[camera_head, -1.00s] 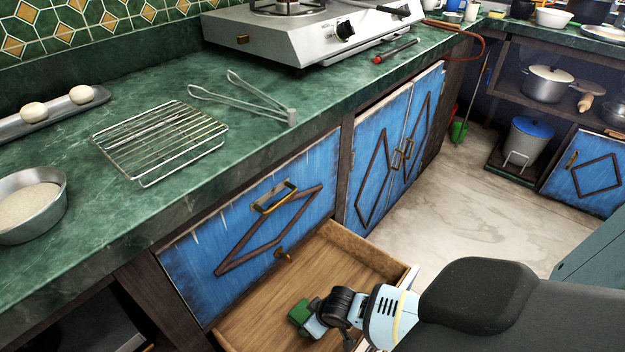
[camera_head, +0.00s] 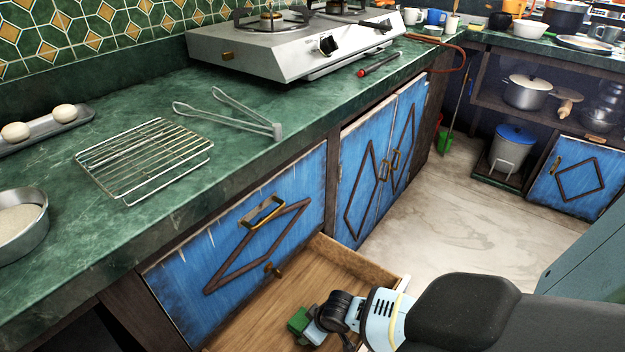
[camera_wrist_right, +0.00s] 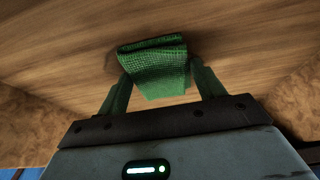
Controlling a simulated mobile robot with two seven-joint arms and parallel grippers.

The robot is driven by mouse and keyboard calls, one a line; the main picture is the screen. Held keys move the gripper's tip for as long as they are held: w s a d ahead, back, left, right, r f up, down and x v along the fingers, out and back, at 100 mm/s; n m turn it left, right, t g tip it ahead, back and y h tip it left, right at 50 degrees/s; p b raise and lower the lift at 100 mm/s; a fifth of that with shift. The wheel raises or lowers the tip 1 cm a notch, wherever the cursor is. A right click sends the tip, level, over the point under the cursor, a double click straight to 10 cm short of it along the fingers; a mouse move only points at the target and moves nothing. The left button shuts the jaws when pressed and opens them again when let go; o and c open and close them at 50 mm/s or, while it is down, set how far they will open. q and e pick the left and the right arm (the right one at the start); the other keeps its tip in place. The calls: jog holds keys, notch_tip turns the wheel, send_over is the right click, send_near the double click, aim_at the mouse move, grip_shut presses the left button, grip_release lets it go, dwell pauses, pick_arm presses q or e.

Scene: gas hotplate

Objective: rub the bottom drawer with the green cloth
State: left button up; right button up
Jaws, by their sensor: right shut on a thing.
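The bottom drawer (camera_head: 345,262) is pulled open below the blue drawer front with a brass handle, and its wooden interior shows. My right gripper (camera_head: 300,322) reaches down into it from the right. It is shut on the green cloth (camera_head: 298,319). In the right wrist view, the folded green cloth (camera_wrist_right: 155,68) sits between the two fingers of the right gripper (camera_wrist_right: 155,85), close to the wooden drawer bottom (camera_wrist_right: 235,45). I cannot tell for sure whether the cloth touches the wood. My left gripper is not in view.
The green counter (camera_head: 250,165) above holds a wire rack (camera_head: 145,160), tongs (camera_head: 235,112), a gas hotplate (camera_head: 300,45) and a metal bowl (camera_head: 22,225). Blue double doors (camera_head: 383,160) stand beside the drawer. The pale floor (camera_head: 465,215) at the right is clear.

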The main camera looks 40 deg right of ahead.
aim_at(305, 311)
jog(key=shift+w+a+b, duration=0.2)
jog(key=shift+w+b, duration=0.15)
jog(key=shift+w, duration=0.85)
jog(key=shift+w+a+b, duration=0.25)
jog(key=shift+w+b, duration=0.15)
jog(key=shift+w, duration=0.75)
jog(key=shift+w+a+b, duration=0.2)
jog(key=shift+w+b, duration=0.15)
jog(key=shift+w, duration=0.85)
jog(key=shift+d, duration=0.1)
jog(key=shift+w+d+f+b, duration=0.15)
jog(key=shift+d+b, duration=0.15)
jog(key=shift+d, duration=1)
jog(key=shift+s+d+r+p, duration=0.1)
jog(key=shift+s+p, duration=0.4)
jog(key=shift+s, duration=0.15)
jog(key=shift+s+d+r+p, duration=0.1)
jog(key=shift+s+p, duration=0.35)
jog(key=shift+s, duration=0.15)
jog(key=shift+s+f+p, duration=0.1)
jog(key=shift+s+p, duration=0.3)
jog(key=shift+s, duration=0.45)
